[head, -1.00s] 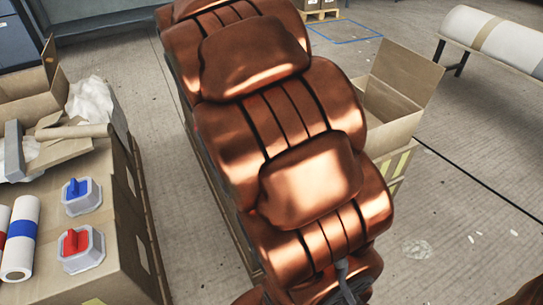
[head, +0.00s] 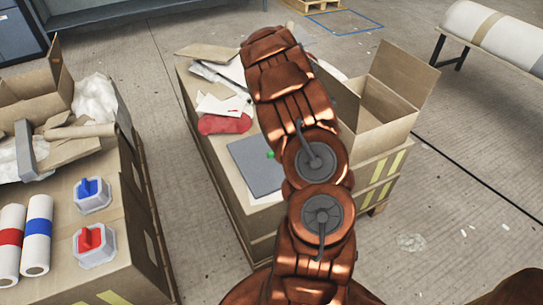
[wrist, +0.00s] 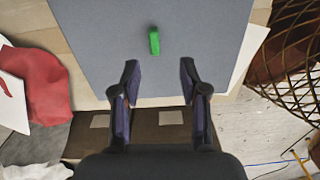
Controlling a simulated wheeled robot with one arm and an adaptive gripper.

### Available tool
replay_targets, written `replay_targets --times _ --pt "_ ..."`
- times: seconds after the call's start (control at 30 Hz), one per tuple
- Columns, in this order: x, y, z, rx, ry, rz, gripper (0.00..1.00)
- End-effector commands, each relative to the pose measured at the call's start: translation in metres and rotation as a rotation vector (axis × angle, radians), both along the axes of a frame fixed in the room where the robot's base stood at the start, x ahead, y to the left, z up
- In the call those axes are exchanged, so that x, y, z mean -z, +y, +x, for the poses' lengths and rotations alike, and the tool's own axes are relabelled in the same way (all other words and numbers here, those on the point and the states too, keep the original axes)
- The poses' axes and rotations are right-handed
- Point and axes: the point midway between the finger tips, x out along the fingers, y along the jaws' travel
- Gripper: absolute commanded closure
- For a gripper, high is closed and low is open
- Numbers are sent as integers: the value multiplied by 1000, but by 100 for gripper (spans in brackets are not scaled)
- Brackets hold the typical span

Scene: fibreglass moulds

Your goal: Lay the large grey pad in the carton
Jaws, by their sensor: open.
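The large grey pad (head: 252,168) lies flat on the cardboard-coloured worktop, partly hidden by my arm in the head view. A small green tab (head: 270,155) stands out on it. In the wrist view the pad (wrist: 100,45) fills the upper middle, with the green tab (wrist: 154,40) just beyond my fingertips. My gripper (wrist: 160,72) is open and empty over the pad's near edge, pointing towards the tab. The head view hides the gripper behind my arm. An open carton (head: 372,138) with raised flaps stands right of the pad; its floor is out of sight.
A red bag (head: 225,124) and white papers (head: 215,104) lie near the pad. A left bench holds red and blue handled blocks, rolls and a box of crumpled paper (head: 93,98). A wire basket (wrist: 292,65) shows at right in the wrist view. Floor is clear between benches.

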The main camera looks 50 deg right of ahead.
Motion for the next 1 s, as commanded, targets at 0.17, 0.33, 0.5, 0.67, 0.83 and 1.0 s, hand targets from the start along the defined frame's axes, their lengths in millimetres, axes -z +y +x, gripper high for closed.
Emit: replay_targets --times 0.17,0.33,0.5,0.67,0.83,1.0 --pt "9 -9 3 -43 -10 3 56" --pt "27 -8 2 -45 -8 8 56" --pt "36 -7 3 -45 -9 5 56" --pt "47 -6 5 -44 -10 4 56" --pt "66 -4 7 -43 -10 4 56" --pt "84 -3 6 -42 -9 7 56"
